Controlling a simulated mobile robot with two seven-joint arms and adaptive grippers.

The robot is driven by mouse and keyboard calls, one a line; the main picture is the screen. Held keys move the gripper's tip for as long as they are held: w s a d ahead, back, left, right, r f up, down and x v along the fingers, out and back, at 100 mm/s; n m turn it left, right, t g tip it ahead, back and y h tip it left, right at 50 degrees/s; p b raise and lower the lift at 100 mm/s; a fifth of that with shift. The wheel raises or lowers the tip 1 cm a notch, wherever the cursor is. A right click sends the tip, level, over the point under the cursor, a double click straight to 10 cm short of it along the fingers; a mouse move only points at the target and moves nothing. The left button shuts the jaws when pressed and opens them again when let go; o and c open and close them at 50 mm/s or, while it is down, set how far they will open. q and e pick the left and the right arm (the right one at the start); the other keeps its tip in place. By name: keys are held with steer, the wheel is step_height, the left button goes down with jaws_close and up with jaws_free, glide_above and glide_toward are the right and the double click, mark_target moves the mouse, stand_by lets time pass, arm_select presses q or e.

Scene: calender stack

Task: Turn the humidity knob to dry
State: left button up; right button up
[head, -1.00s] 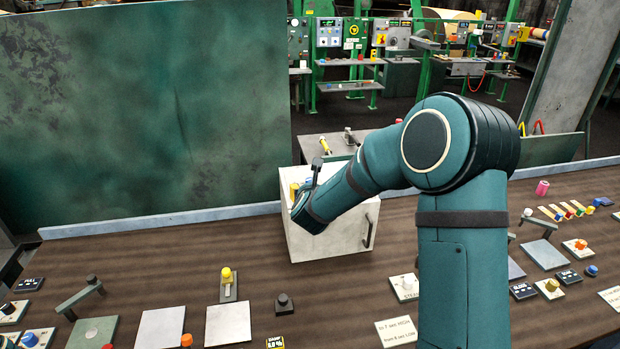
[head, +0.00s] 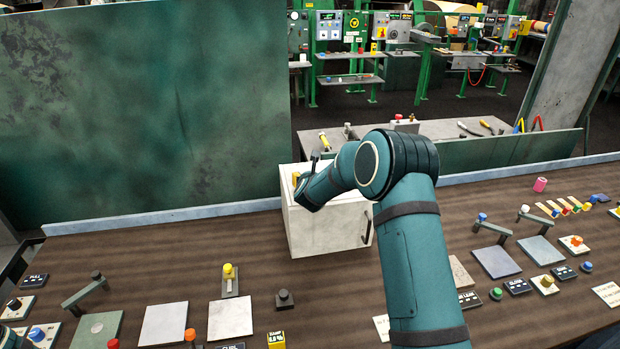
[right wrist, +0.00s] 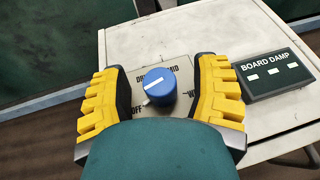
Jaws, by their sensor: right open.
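The humidity knob (right wrist: 159,86) is blue with a white pointer and sits on a grey label plate (right wrist: 150,58) in the right wrist view. The plate's words are partly covered; I read OFF at lower left, DR at upper left, ID at upper right and W at right. The pointer's white mark is at the lower left, toward OFF. My right gripper (right wrist: 162,98) is open, its yellow-padded fingers on either side of the knob with gaps. In the head view the gripper is over the white box (head: 325,232), mostly hidden behind my arm.
A dark BOARD DAMP sign (right wrist: 270,72) stands right of the knob on the box top. The brown bench (head: 200,270) holds several plates, levers and knobs around the box. A green panel (head: 140,110) rises behind.

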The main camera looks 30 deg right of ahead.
jaws_close()
steer(key=shift+a+m+h, duration=0.1)
steer(key=shift+m+h, duration=0.2)
steer(key=shift+m+g+h+b, duration=0.45)
steer(key=shift+m+g+h, duration=0.35)
steer(key=shift+m+h, duration=0.1)
steer(key=m+g+h, duration=0.2)
steer(key=m, duration=0.1)
steer(key=shift+g+h, duration=0.4)
steer(key=m+g+h, duration=0.1)
steer(key=m+g, duration=0.2)
steer(key=shift+m+g+h, duration=0.3)
steer(key=shift+m+h, duration=0.1)
steer(key=shift+f+m+g+h, duration=0.1)
steer(key=shift+m+g+h, duration=0.2)
steer(key=shift+m+g, duration=1.3)
steer(key=shift+g, duration=0.2)
